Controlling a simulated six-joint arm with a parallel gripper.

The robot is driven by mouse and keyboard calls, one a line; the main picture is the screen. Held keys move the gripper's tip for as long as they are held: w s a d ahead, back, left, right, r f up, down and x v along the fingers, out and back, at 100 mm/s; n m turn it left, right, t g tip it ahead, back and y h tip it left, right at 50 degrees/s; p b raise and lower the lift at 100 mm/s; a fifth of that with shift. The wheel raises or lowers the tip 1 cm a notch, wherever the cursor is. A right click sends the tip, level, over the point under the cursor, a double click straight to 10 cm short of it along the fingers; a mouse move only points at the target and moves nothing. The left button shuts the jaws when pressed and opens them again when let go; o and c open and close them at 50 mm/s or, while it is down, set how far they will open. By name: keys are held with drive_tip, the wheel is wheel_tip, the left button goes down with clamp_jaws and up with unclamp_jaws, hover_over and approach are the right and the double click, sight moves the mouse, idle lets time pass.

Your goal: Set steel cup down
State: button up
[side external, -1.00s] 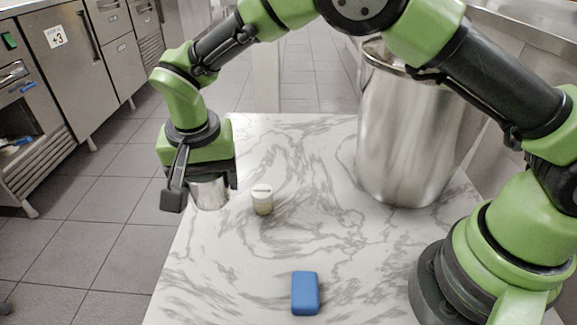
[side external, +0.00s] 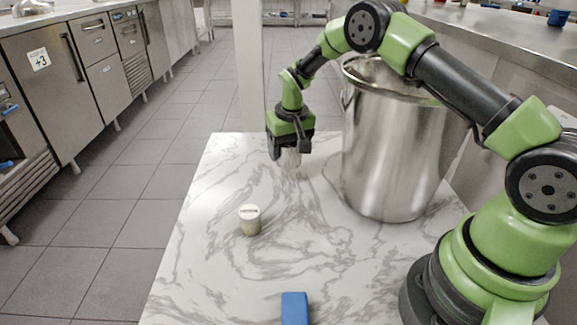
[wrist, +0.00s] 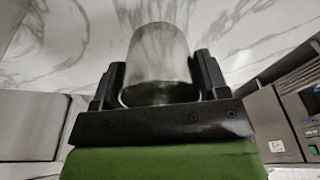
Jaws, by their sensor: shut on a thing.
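The steel cup (side external: 290,158) is between the fingers of my gripper (side external: 290,150), over the far part of the marble table (side external: 225,185) in the side view. In the wrist view the cup (wrist: 158,62) fills the space between the two dark fingers, and my gripper (wrist: 158,85) is shut on it. The cup is partly hidden by the fingers in the side view. I cannot tell whether its lower end touches the table.
A large steel pot (side external: 392,150) stands just right of my gripper. A small jar with a white lid (side external: 250,220) stands nearer, on the left of the table. A blue block (side external: 294,308) lies at the front. The table's middle is clear.

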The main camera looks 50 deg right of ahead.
sight(288, 164)
drive_tip(key=shift+f, duration=2.2)
drive_tip(key=shift+f, duration=0.2)
drive_tip(key=o, duration=0.9)
drive_tip(key=shift+r, duration=0.1)
drive_tip(key=r, duration=0.4)
drive_tip(key=s+r, duration=0.1)
drive_tip(key=r, duration=0.7)
drive_tip(key=shift+s+a, duration=0.3)
drive_tip(key=shift+a, duration=0.05)
